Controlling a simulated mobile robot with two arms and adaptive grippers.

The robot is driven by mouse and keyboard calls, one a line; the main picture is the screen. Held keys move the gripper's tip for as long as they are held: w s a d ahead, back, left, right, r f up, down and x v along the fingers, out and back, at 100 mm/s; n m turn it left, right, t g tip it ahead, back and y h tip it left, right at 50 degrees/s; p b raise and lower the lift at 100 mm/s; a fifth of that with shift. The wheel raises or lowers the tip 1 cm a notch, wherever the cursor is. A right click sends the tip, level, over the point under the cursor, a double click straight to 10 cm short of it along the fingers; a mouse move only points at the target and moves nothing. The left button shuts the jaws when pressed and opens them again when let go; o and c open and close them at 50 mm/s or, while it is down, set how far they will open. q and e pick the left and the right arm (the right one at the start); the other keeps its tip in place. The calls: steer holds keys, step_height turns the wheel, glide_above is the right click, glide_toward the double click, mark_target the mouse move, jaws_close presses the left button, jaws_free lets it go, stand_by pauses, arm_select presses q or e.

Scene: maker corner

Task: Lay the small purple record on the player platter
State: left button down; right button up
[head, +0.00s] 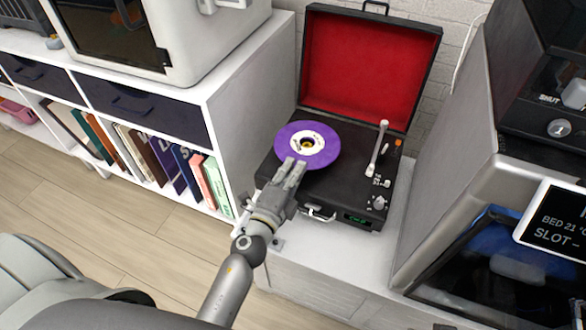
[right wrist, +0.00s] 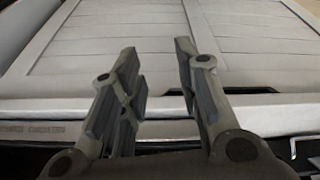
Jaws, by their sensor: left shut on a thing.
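The small purple record (head: 322,157) has a white label and a dark centre. It appears in the head view over the left part of the open record player (head: 345,185). My left gripper (head: 293,168) is shut on the record's near edge. The record hides the platter, and I cannot tell whether it touches it. The tonearm (head: 378,150) stands to the right of the record, clear of it. My right gripper (right wrist: 160,75) is open and empty in the right wrist view, in front of a white panelled surface (right wrist: 240,50).
The player's red-lined lid (head: 362,70) stands open behind the record. A white shelf unit with books (head: 160,150) is at left, with a white machine (head: 200,45) on top. A large grey machine (head: 440,150) stands close at right.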

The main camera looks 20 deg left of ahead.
stand_by(0.8)
arm_select(q)
steer(key=shift+f, duration=0.1)
arm_select(e)
steer(key=shift+r, duration=0.3)
arm_select(q)
steer(key=shift+f, duration=0.1)
arm_select(e)
steer(key=shift+s+r, duration=0.1)
steer(key=shift+r, duration=0.15)
arm_select(q)
steer(key=shift+f+b, duration=0.1)
steer(key=shift+b, duration=0.2)
arm_select(e)
steer(key=shift+s, duration=0.2)
steer(key=shift+r, duration=0.1)
arm_select(q)
steer(key=shift+f, duration=0.1)
arm_select(e)
steer(key=shift+r, duration=0.2)
